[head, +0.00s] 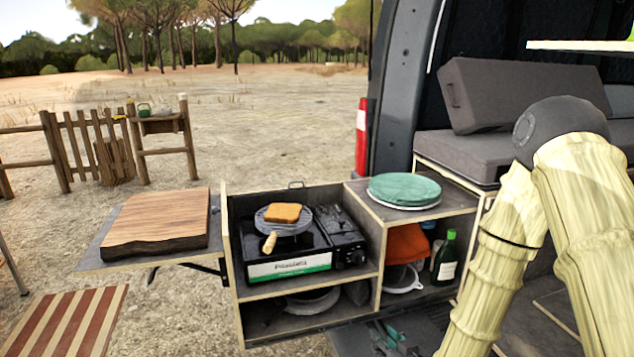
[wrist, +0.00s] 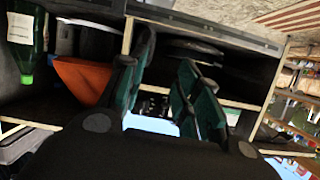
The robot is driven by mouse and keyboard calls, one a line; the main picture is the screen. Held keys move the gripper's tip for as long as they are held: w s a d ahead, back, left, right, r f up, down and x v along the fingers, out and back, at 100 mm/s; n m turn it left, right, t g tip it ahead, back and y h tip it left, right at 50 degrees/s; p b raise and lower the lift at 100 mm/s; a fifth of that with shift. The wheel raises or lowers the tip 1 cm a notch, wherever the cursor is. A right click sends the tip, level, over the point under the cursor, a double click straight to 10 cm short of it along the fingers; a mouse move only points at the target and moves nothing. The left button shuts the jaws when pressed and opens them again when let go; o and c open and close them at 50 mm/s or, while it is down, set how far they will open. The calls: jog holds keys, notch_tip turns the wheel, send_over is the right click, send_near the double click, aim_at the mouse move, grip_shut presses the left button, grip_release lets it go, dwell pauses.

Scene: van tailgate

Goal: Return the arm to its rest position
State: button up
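My gripper (wrist: 167,55) shows in the wrist view with its dark, green-padded fingers apart and nothing between them. In the head view my gripper (head: 386,336) is low in the picture, in front of the van's kitchen unit and below its right-hand compartment. My arm (head: 545,210) has pale, bamboo-like links and is bent, with its dark elbow high at the right. Its lower link slopes down to the left, and part of it runs out of the picture at the bottom.
The kitchen unit (head: 232,290) holds a stove (head: 290,262) with toast (head: 283,212) on a round grill. Green plates (head: 404,189) lie on its right top. A green bottle (head: 445,258) and an orange item (head: 407,243) stand below. A wooden board (head: 155,222) lies on the left side table.

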jog(key=s+d+f+m+g+h+p, duration=0.1)
jog(key=s+f+g, duration=0.3)
jog(key=s, duration=0.8)
jog(key=s+d+f+g+h+p, duration=0.1)
jog(key=s+d+f+g+p, duration=0.1)
jog(key=s+f+g, duration=0.3)
jog(key=s+d+f+m+g+h+p, duration=0.1)
jog(key=s+f+g+p, duration=0.2)
jog(key=s+f, duration=0.6)
jog(key=s+g, duration=0.1)
jog(key=s, duration=0.9)
jog(key=shift+s+d+m+g+h+p, duration=0.2)
jog(key=shift+s+m+g+h+p, duration=0.1)
jog(key=shift+s, duration=0.1)
jog(key=shift+o, duration=0.3)
